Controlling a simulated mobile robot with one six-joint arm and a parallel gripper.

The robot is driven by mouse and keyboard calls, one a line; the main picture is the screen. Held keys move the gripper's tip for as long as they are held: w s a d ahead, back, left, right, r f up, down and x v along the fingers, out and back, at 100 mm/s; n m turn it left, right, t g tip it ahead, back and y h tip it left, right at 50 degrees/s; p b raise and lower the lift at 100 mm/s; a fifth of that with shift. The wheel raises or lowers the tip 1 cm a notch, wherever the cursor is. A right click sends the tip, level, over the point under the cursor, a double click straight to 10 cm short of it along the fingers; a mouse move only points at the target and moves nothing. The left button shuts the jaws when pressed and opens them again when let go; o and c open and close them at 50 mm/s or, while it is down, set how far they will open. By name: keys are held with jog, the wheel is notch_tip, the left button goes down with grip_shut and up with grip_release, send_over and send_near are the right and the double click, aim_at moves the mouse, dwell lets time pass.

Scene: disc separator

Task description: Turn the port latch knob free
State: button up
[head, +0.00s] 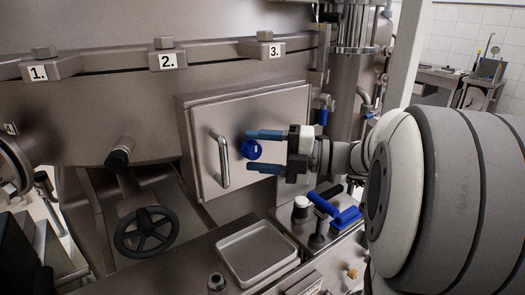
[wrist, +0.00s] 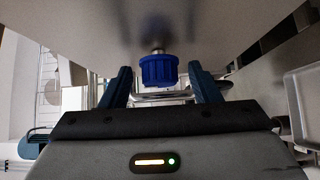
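The port latch knob (head: 251,149) is a blue ribbed knob on the front of the square metal port door (head: 205,165), just right of the door's curved bar handle (head: 220,160). In the wrist view the knob (wrist: 158,70) sits on a short metal stem. My gripper (head: 250,151) is open, with one blue finger above the knob and one below it in the head view. In the wrist view the fingers (wrist: 160,84) stand on both sides of the knob with a gap on each side. The fingers do not touch the knob.
A black handwheel (head: 146,232) is at the lower left. A shallow metal tray (head: 257,252) lies on the ledge below the door. A blue-handled valve (head: 322,207) and a blue brush-like item (head: 347,217) are below my gripper. Numbered clamps run along the rim above.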

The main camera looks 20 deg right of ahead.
jog(key=shift+d, duration=0.1)
jog(key=c, duration=0.9)
jog(key=shift+c, duration=0.2)
